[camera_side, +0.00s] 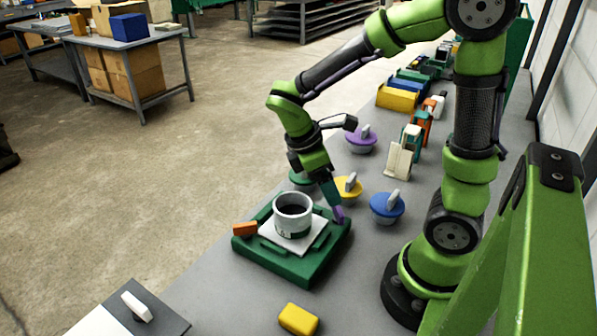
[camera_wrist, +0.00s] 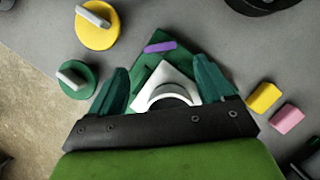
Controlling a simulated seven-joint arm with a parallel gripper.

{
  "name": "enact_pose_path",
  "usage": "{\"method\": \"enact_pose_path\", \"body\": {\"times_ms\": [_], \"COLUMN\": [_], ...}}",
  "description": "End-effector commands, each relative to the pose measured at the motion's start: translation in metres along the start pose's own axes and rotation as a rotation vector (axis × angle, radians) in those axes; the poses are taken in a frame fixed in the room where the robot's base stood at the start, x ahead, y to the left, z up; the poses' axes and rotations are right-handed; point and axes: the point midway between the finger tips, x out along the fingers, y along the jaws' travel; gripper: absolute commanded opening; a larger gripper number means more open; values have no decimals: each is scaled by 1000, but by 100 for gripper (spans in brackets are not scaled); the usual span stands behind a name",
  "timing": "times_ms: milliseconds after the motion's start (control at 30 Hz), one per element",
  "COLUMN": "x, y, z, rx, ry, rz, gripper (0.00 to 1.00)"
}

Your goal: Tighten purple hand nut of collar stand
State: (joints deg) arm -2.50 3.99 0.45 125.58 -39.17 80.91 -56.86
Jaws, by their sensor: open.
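The collar stand (camera_side: 275,262) is a green block on the bench with a white plate (camera_side: 266,243) and a pale round collar (camera_side: 293,225) on top. The purple hand nut (camera_side: 340,215) is a small bar at the stand's right corner; in the wrist view the purple nut (camera_wrist: 160,47) lies across the green corner. An orange hand nut (camera_side: 245,229) is at the left corner. My gripper (camera_side: 336,201) is just above the purple nut, its fingers pointing down. In the wrist view my gripper (camera_wrist: 161,66) is open, with the nut between and slightly beyond the fingertips. Contact cannot be told.
Round lids with pale handles stand near: yellow (camera_side: 348,188), blue (camera_side: 387,207), purple (camera_side: 361,139) and a partly hidden green one (camera_side: 300,179). A yellow block (camera_side: 298,319) lies in front; a pink block (camera_wrist: 286,118) shows in the wrist view. Bins line the bench behind.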

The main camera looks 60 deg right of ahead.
Motion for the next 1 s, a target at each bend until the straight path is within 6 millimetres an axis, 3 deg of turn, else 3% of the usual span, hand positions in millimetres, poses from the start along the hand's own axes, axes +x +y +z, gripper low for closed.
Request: {"method": "enact_pose_path", "body": {"times_ms": [100, 333, 500, 800, 1000], "x": [27, 65, 77, 79, 78], "y": [-1, 0, 0, 0, 0], "z": [1, 0, 0, 0, 0], "rx": [-1, 1, 1, 1, 1], "ry": [-4, -3, -1, 1, 1], "rz": [-5, -4, -2, 0, 0], "gripper": [81, 81, 81, 81, 52]}}
